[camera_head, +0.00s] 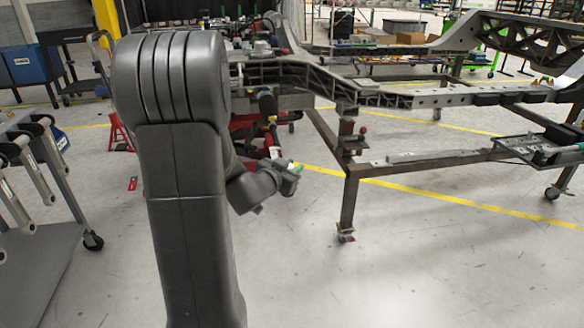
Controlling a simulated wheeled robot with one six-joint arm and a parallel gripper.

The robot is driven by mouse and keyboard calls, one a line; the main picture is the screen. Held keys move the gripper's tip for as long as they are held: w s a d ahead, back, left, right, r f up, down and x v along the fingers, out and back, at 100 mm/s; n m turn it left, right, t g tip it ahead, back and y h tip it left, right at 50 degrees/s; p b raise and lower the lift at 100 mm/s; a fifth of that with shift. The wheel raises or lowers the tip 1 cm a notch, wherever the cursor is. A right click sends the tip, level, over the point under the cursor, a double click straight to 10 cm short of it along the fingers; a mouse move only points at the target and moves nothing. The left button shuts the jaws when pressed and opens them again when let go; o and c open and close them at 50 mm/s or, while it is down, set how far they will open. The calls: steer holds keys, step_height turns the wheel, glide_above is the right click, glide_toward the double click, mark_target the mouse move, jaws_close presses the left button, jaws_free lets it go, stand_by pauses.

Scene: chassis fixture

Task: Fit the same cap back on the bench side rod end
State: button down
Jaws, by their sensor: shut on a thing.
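My gripper (291,172) is at the end of my arm, low beside the near end of the chassis frame (420,98). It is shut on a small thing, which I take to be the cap. The thing is too small here to make out its shape. Black and red parts (268,108) hang at the chassis end, just above and behind my gripper. I cannot pick out the rod end among them, and my arm hides part of that area.
A steel stand (350,200) on casters carries the chassis, right of my gripper. A grey cart (40,250) with several metal cylinders stands at the left. A red jack stand (120,132) is behind my arm. The floor in front is clear.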

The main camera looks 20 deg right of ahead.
steer(key=shift+w+d+f+b, duration=0.1)
steer(key=shift+w+f+b, duration=0.15)
steer(key=shift+f+b, duration=0.45)
steer(key=shift+w+f+b, duration=0.2)
steer(key=shift+f+b, duration=0.15)
steer(key=shift+f, duration=0.65)
steer(key=shift+p, duration=0.35)
stand_by(0.7)
steer(key=c, duration=1.2)
jaws_free()
steer(key=shift+o, duration=0.2)
steer(key=p+v, duration=0.1)
steer(key=v, duration=0.6)
steer(key=shift+p, duration=0.35)
